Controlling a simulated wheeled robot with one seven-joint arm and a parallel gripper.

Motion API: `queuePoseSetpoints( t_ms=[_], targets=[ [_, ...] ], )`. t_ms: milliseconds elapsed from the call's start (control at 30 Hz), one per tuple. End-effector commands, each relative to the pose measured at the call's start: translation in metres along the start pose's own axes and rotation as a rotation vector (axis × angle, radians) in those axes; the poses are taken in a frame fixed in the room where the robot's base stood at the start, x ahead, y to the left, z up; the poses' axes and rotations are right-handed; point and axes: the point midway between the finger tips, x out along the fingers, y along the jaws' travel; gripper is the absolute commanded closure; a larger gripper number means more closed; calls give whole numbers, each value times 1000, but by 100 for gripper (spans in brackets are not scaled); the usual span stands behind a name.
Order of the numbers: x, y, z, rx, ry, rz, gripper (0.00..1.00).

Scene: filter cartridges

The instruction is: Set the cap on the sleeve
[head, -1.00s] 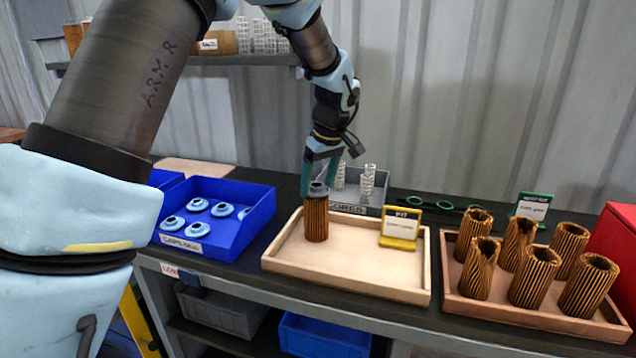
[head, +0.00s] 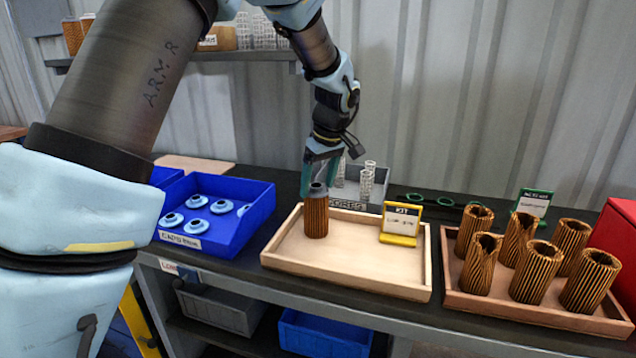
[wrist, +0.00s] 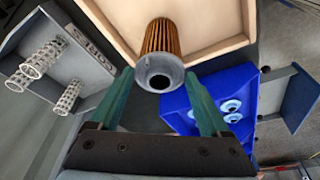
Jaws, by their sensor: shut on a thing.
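A brown pleated sleeve (head: 316,218) stands upright in the pale wooden kit tray (head: 350,277), towards its left side. A grey cap (head: 318,190) with a round hole is at the top end of the sleeve. In the wrist view the cap (wrist: 159,74) covers the near end of the sleeve (wrist: 161,37). My gripper (head: 320,182), with green fingers, points down over the sleeve and is shut on the cap. In the wrist view its fingers (wrist: 160,86) lie on either side of the cap. I cannot tell whether the cap is fully seated.
A blue bin (head: 250,222) with several light-blue caps (head: 195,201) is left of the tray. A grey bin (head: 350,190) with white cores is behind it. A yellow sign (head: 400,225) stands in the tray. A brown tray (head: 530,307) with several sleeves is at right.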

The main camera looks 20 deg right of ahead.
Motion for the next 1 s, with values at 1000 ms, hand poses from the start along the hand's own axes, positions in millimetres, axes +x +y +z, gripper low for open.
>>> queuePoseSetpoints(
  t_ms=[1000],
  targets=[
    [-87,1,0,1,2,3,0]
  ],
)
